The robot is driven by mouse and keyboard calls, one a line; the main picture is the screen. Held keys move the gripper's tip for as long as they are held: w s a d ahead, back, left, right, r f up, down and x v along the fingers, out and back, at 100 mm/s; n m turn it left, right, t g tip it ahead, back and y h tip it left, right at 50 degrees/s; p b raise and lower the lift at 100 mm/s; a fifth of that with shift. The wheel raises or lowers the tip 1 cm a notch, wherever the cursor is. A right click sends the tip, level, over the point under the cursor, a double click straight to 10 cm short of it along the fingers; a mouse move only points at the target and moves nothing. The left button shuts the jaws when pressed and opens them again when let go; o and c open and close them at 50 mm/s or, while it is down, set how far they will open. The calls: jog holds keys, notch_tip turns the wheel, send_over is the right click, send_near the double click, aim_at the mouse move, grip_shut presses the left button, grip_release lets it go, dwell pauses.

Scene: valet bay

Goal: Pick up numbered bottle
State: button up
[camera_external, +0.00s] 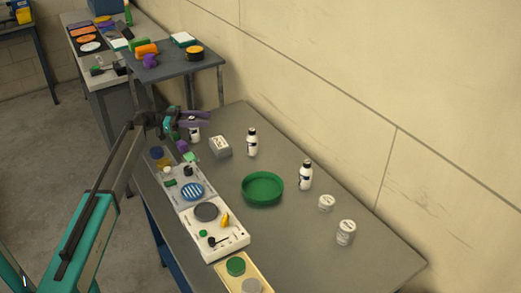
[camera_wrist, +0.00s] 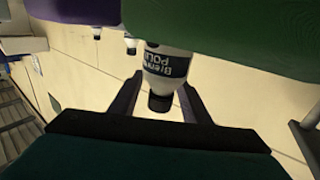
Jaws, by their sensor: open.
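Three white bottles with black caps stand on the grey table. The nearest bottle to my gripper (camera_external: 195,134) is partly hidden beneath it; the others are the middle bottle (camera_external: 252,143) and the right bottle (camera_external: 305,176). In the wrist view, which looks upside down, one bottle (camera_wrist: 166,66) with dark print has its black cap between the two fingers of my open gripper (camera_wrist: 160,100). No clear gap or contact can be judged.
Small purple (camera_external: 182,146) and green (camera_external: 190,157) pieces lie close to my gripper. A raised shelf (camera_external: 175,65) stands behind.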

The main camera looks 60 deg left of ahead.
grip_shut()
jog(key=shift+r, duration=0.1)
notch_tip(320, 180, up, 10)
jog(key=b, duration=0.2)
dwell(0.7)
dwell(0.4)
